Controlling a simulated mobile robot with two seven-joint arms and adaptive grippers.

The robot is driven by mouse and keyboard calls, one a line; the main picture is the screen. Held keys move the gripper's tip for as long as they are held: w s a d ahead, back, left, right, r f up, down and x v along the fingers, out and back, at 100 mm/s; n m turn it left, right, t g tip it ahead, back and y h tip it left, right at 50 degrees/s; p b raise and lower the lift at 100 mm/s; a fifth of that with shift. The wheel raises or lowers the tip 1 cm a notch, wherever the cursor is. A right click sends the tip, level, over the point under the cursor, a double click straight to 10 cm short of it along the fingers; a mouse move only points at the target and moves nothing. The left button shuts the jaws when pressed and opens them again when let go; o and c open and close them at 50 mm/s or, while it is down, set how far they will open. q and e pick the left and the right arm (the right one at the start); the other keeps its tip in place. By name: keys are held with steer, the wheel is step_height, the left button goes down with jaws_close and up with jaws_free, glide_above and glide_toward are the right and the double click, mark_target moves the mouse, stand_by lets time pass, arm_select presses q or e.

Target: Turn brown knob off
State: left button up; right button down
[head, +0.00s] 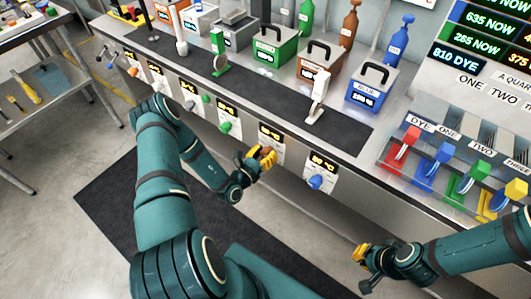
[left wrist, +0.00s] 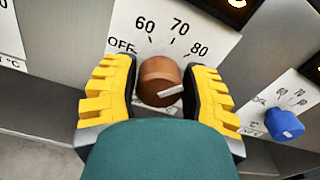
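The brown knob (left wrist: 158,82) sits on a white dial plate (left wrist: 172,30) marked OFF, 60, 70 and 80. Its white pointer line points right and slightly up, past the 80 mark and away from OFF. My left gripper (head: 262,158) is at the front panel in the head view and hides the knob there.
A blue knob (left wrist: 284,124) is to the right of the brown one; it also shows in the head view (head: 316,182). A green knob (head: 226,127) is to the left. Coloured dye tanks stand on the counter above. Coloured levers (head: 445,170) stand at right.

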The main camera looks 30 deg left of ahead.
arm_select(q)
steer(key=c, duration=0.5)
steer(key=shift+n, duration=0.3)
steer(key=n+p, duration=0.1)
steer(key=n, duration=0.4)
steer(key=shift+a, duration=0.1)
steer(key=n+p, duration=0.1)
steer(key=n, duration=0.4)
steer(key=shift+f+n, duration=0.15)
steer(key=shift+n, duration=0.25)
steer(key=n, duration=0.6)
steer(key=shift+f, duration=0.15)
steer(key=n, duration=0.6)
steer(key=shift+n, duration=0.3)
